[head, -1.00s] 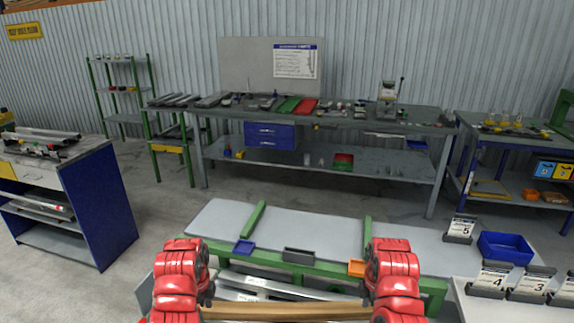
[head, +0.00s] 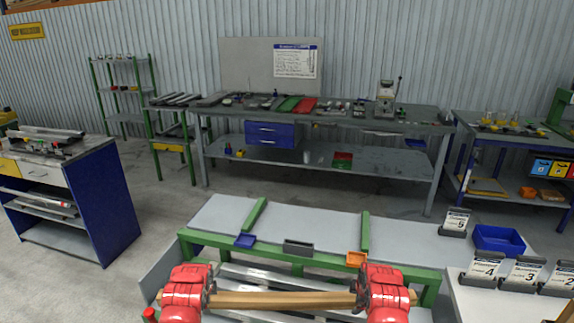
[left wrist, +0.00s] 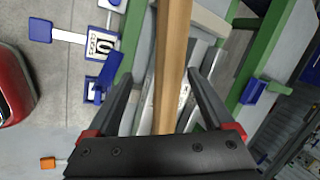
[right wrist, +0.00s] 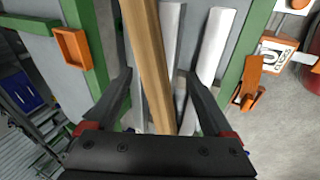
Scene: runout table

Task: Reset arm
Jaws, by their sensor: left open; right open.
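A long wooden bar (head: 285,300) lies across the near bottom of the head view, its ends reaching both of my grippers. My left gripper (head: 210,290) is at the bar's left end, and my right gripper (head: 359,288) is at its right end. In the left wrist view, the bar (left wrist: 172,60) runs between the spread fingers (left wrist: 166,74). In the right wrist view, the bar (right wrist: 148,60) likewise runs between the spread fingers (right wrist: 158,74). Both grippers are open, with gaps beside the bar. What supports the bar is not clear.
A green-framed runout table (head: 320,222) stands ahead, with a blue tray (head: 245,241), a grey tray (head: 298,248) and an orange tray (head: 356,259) on its near edge. Pale metal lengths (right wrist: 212,50) lie below the bar. Numbered signs and a blue bin (head: 498,240) stand at right.

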